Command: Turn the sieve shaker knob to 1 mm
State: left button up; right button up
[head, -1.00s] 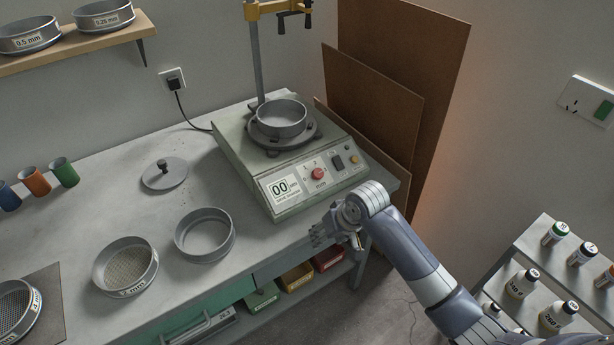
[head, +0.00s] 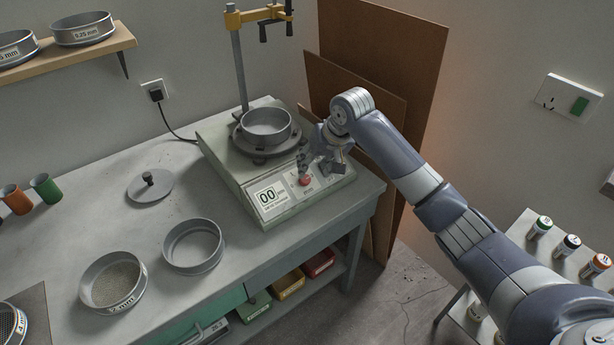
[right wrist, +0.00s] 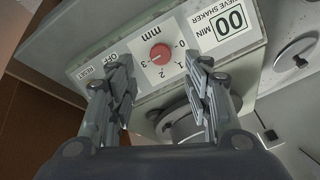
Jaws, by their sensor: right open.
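The sieve shaker (head: 235,165) stands on the bench with a sieve pan (head: 266,125) on top. Its red knob (head: 304,181) is on the sloped front panel beside the "00" display (head: 267,197). In the right wrist view the knob (right wrist: 159,53) sits on a white dial marked 0, 1, 2, 3 and "mm". A faint pale line on the knob seems to point toward the 3, but it is small. My right gripper (head: 306,163) is open just above the panel; in the right wrist view its fingers (right wrist: 162,66) are on either side of the knob, apart from it. My left gripper is not in view.
The clamp post (head: 240,70) rises behind the shaker. Brown boards (head: 385,60) lean at the right. A bottle rack (head: 505,245) stands lower right.

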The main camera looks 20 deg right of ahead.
aim_at(306, 179)
jog(key=x, duration=0.7)
jog(key=shift+w+f+p, duration=0.1)
jog(key=shift+f+p, duration=0.15)
jog(key=shift+p, duration=0.05)
jog(key=shift+c, duration=0.5)
jog(key=c, duration=1)
